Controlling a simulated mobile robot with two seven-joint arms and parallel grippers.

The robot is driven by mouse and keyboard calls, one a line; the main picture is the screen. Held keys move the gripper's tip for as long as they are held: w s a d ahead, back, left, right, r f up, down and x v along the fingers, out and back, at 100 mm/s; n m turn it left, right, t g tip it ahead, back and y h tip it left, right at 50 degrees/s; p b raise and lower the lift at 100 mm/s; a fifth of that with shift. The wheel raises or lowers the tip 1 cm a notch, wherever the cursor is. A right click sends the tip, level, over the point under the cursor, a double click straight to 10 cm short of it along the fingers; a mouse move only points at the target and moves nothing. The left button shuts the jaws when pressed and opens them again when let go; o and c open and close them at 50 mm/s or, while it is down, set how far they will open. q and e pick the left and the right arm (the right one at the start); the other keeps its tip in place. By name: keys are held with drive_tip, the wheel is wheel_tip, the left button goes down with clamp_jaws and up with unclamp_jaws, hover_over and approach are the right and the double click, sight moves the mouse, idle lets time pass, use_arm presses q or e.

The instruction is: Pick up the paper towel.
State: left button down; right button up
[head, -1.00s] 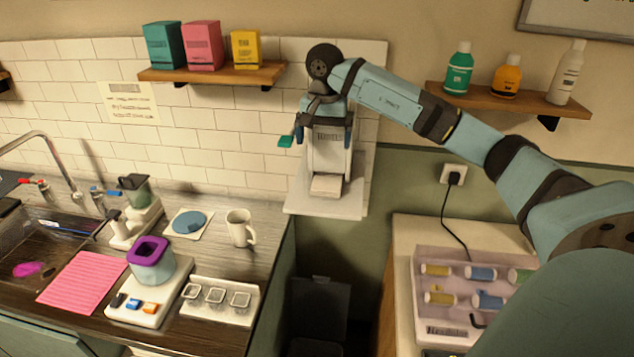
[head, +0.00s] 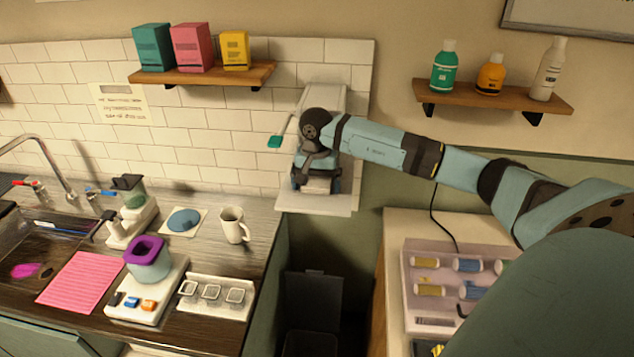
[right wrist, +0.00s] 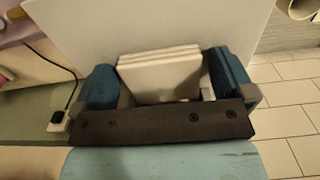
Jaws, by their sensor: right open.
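The paper towel (right wrist: 160,78) is a small white folded stack in the right wrist view. It lies at the foot of the white wall dispenser (head: 325,98), on the dispenser's pale ledge. My right gripper (head: 316,187) is low in front of the dispenser, pointing down at the ledge. In the right wrist view its two blue fingers (right wrist: 163,85) stand open on either side of the stack, with a narrow gap visible at the right side. In the head view the gripper and wrist hide most of the towel and the dispenser's front. My left gripper is not in view.
A green-tipped lever (head: 274,141) sticks out left of the dispenser. A counter with a white mug (head: 233,225) lies to the left. A dark bin (head: 313,305) stands below. A tray of spools (head: 450,265) is at right, under a bottle shelf (head: 490,93).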

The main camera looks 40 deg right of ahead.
drive_tip(key=shift+r, duration=0.1)
drive_tip(key=c, duration=0.8)
drive_tip(key=shift+c, duration=0.2)
wheel_tip(320, 180, up, 17)
drive_tip(key=b, duration=0.3)
wheel_tip(320, 180, up, 10)
drive_tip(key=r+p, duration=0.1)
drive_tip(key=p, duration=0.1)
hover_over(316, 184)
